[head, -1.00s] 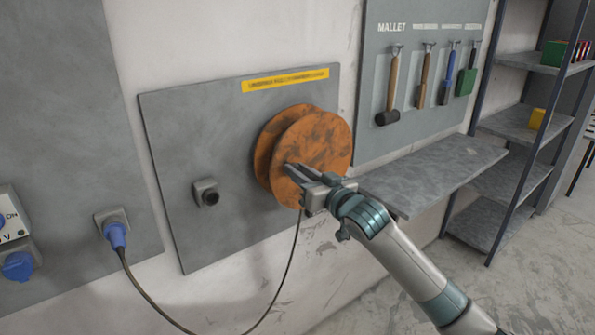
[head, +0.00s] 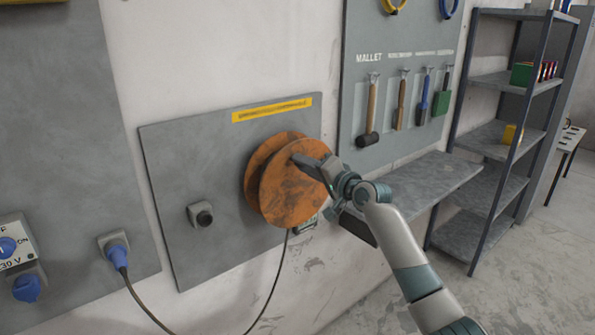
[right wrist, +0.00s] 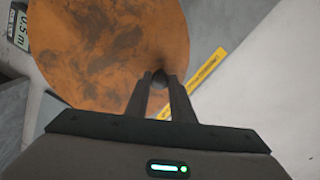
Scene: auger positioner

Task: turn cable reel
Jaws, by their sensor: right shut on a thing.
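The orange cable reel (head: 288,190) is mounted on a grey wall panel (head: 180,160), with a dark cable hanging from below it. My right gripper (head: 308,162) is at the upper right of the reel's front disc. In the right wrist view the reel (right wrist: 90,50) fills the upper left, and my right gripper (right wrist: 158,80) is shut on a small dark handle (right wrist: 160,76) near the disc's edge. The handle is mostly hidden by the fingers. A small display reading "0.5 m" (right wrist: 22,30) shows beside the reel. My left gripper is not in view.
A grey shelf board (head: 425,188) juts from the wall right of the reel, close to my right arm. A tool board with a mallet (head: 369,115) hangs above it. A black knob (head: 204,217) and a blue plug (head: 117,255) are to the left.

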